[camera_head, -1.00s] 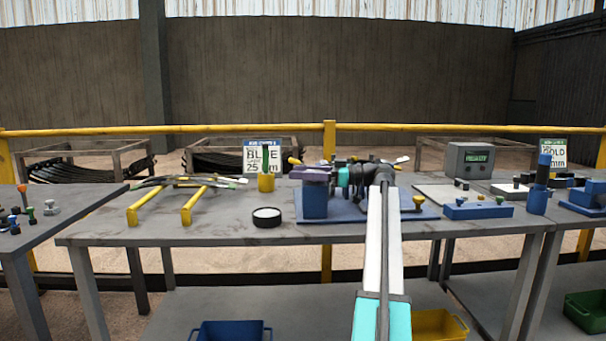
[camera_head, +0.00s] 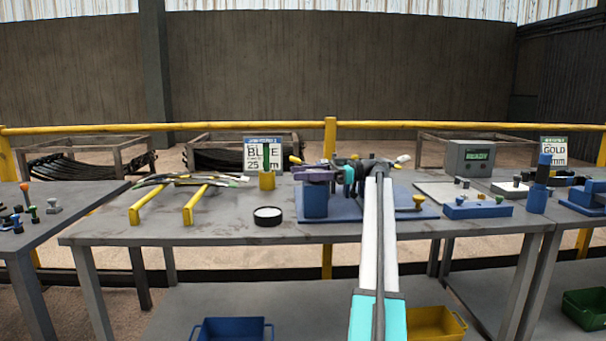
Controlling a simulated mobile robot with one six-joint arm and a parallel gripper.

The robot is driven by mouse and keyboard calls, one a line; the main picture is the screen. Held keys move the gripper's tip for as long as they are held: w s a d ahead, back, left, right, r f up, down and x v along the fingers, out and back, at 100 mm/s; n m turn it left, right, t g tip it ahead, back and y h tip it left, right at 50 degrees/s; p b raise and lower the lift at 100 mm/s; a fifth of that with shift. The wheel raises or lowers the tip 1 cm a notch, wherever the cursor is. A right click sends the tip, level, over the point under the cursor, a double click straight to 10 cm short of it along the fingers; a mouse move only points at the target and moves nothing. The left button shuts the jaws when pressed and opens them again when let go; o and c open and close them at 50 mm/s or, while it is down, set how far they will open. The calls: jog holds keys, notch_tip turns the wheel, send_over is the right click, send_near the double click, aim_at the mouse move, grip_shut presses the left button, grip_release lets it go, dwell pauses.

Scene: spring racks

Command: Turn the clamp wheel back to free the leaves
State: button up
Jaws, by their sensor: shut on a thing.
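A blue clamp fixture (camera_head: 316,203) stands on a blue base plate (camera_head: 345,214) at the middle of the bench. My gripper (camera_head: 312,175), a purple shape past the cyan ring of my wrist, is at the top of this fixture. It appears shut on the clamp wheel, but the wheel is mostly hidden behind my gripper and wrist, so its angle cannot be told. Any leaves in the clamp are hidden too. Several loose leaf strips (camera_head: 165,180) lie across two yellow rails (camera_head: 195,204) to the left.
A black round dish (camera_head: 268,216) and a yellow cup (camera_head: 267,180) are left of the fixture. A blue block with knobs (camera_head: 477,209), a blue post (camera_head: 537,198) and a grey display box (camera_head: 470,158) are to the right. The bench front is mostly clear.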

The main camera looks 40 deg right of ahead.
jog(key=o, duration=1)
jog(key=shift+o, duration=0.2)
jog(key=shift+s+d, duration=0.1)
jog(key=shift+d, duration=0.05)
jog(key=p+v, duration=0.1)
jog(key=p, duration=0.1)
jog(key=p+v, duration=0.2)
jog(key=shift+r, duration=0.2)
jog(key=p+v, duration=0.3)
jog(key=p, duration=0.3)
jog(key=shift+s+d, duration=0.1)
jog(key=shift+s+d+f+p, duration=0.15)
jog(key=shift+s+d+p, duration=0.1)
jog(key=shift+p, duration=0.25)
jog(key=shift+f, duration=0.1)
jog(key=shift+r, duration=0.2)
